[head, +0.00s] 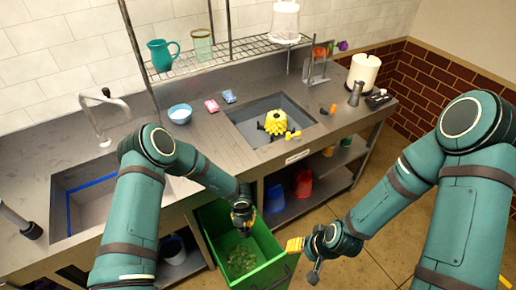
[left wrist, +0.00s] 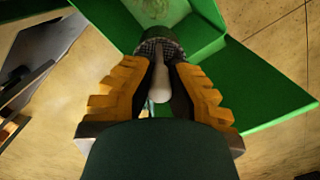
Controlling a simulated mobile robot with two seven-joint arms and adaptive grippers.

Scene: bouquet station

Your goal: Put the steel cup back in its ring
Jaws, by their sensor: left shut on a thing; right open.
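A grey steel cylinder (head: 356,93), which looks like the steel cup, stands upright at the right of the counter, beside a small dark box. I cannot make out a ring around it. My left gripper (head: 242,218) is over the green bin (head: 272,247). In the left wrist view its yellow fingers (left wrist: 160,70) are shut on a pale, rounded thing (left wrist: 159,85) with a dark, mesh-patterned part beyond it; I cannot tell what it is. My right gripper (head: 304,244) is open and empty, right of the bin, in front of the counter.
Green clippings lie in the bin. Yellow flowers (head: 275,123) lie at the counter's inset basin. A white roll (head: 363,70), a metal holder (head: 318,66), a blue bowl (head: 180,113) and a sink (head: 90,200) are on the counter. A wire shelf (head: 228,50) hangs behind.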

